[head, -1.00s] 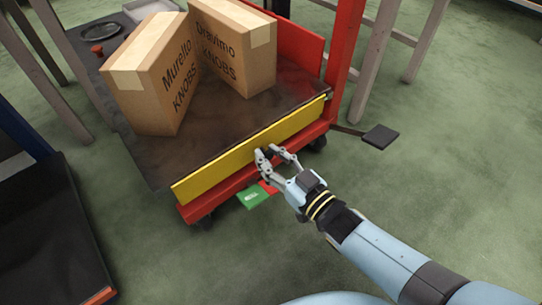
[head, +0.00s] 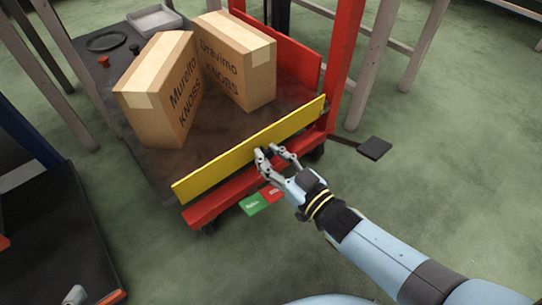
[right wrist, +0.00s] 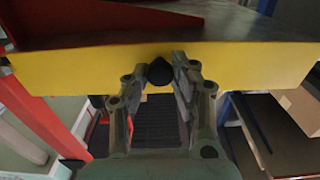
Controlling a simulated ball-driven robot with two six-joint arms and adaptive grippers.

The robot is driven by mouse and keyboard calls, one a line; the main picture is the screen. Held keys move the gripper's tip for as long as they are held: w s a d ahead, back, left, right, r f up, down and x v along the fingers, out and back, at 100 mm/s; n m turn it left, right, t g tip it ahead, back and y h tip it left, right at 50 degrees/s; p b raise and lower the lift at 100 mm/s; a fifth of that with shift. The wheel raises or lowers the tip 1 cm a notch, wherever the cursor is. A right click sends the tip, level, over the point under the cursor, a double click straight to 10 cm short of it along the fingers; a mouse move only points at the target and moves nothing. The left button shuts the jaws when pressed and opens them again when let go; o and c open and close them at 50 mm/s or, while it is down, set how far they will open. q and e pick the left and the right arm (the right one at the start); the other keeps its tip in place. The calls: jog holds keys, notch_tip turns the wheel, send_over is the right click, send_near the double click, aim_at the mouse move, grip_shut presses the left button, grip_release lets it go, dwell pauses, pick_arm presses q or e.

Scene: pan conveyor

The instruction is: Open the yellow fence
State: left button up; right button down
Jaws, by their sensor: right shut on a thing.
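The yellow fence (head: 250,148) is a long flat panel along the front edge of the cart's dark deck. It stands above the cart's red front bar (head: 225,200), with a narrow gap showing between them. My right gripper (head: 268,156) is at the middle of the fence's outer face. In the right wrist view the fence (right wrist: 80,72) spans the picture, and my right gripper is shut on a black knob (right wrist: 159,72) on it. A grey tip at the lower left of the head view looks like my left gripper (head: 75,295); its jaws do not show.
Two cardboard boxes (head: 162,95) (head: 240,60) stand on the cart deck behind the fence. A red post (head: 347,65) rises at the fence's right end. Green and red labels (head: 255,204) show below the bar. A dark unit (head: 50,235) stands at left. Green floor is open in front.

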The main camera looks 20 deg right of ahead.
jog(key=shift+r+p, duration=0.45)
jog(key=shift+r, duration=0.35)
pick_arm(q)
jog(key=s+f+g, duration=0.3)
jog(key=shift+s+a, duration=0.1)
jog(key=shift+a, duration=0.1)
pick_arm(e)
jog(key=c, duration=1.1)
grip_release()
pick_arm(q)
jog(key=shift+r, duration=0.1)
pick_arm(e)
jog(key=v, duration=1.2)
